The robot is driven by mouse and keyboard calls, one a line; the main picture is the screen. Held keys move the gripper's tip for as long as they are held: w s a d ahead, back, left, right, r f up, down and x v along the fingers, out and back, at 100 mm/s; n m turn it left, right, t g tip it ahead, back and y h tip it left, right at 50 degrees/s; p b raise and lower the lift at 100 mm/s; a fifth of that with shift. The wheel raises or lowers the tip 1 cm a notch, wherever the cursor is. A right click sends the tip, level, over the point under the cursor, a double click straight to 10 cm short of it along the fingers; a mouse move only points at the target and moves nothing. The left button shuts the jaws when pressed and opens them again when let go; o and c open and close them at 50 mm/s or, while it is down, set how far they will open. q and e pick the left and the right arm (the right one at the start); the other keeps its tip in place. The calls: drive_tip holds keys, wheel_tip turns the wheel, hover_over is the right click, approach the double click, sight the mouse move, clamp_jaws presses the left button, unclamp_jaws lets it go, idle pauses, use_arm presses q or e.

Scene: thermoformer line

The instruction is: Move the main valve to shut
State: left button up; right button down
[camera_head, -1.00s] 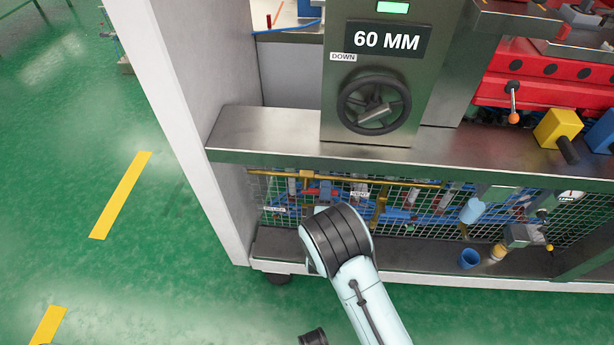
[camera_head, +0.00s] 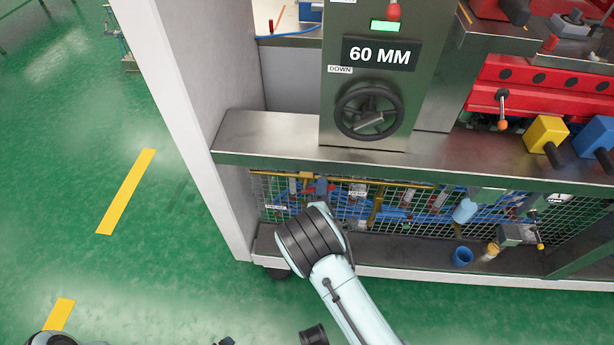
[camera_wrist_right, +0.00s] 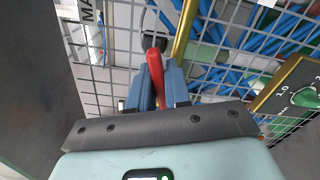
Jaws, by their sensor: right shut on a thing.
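The main valve's red handle (camera_wrist_right: 154,60) shows in the right wrist view, in front of a wire mesh and beside a brass pipe. A partly cut-off label starting "MA" (camera_wrist_right: 88,12) is to its upper left. My right gripper (camera_wrist_right: 157,74) has its blue fingers closed on the handle, one on each side. The valve body behind the handle is mostly hidden. In the head view my right wrist (camera_head: 310,240) stands in front of the lower mesh panel and covers part of the piping.
Wire mesh (camera_head: 400,205) and a brass pipe (camera_head: 345,178) lie close around the hand. A steel ledge (camera_head: 270,140) runs above it, with a black handwheel (camera_head: 369,111) over that. A blue cup (camera_head: 462,256) stands on the lower shelf. Green floor is clear at left.

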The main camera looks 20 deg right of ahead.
drive_tip(key=shift+w+a+r+n+p, duration=0.1)
drive_tip(key=shift+a+r+n+p, duration=0.1)
drive_tip(key=shift+r+n+p, duration=0.25)
drive_tip(key=shift+w+a+r+n+p, duration=0.15)
drive_tip(key=shift+r+n+p, duration=0.1)
drive_tip(key=shift+n+p, duration=0.4)
drive_tip(key=shift+n, duration=0.5)
drive_tip(key=shift+r, duration=0.1)
drive_tip(key=shift+w+a+r+n+p, duration=0.1)
drive_tip(key=shift+a+r+n+p, duration=0.25)
drive_tip(key=shift+n+p, duration=0.45)
drive_tip(key=shift+w+a+r+n+p, duration=0.1)
drive_tip(key=shift+r+n+p, duration=0.1)
drive_tip(key=shift+n, duration=0.3)
drive_tip(key=shift+w+a+r+n+p, duration=0.1)
drive_tip(key=shift+n+p, duration=0.1)
drive_tip(key=shift+n, duration=0.3)
drive_tip(key=shift+f, duration=0.1)
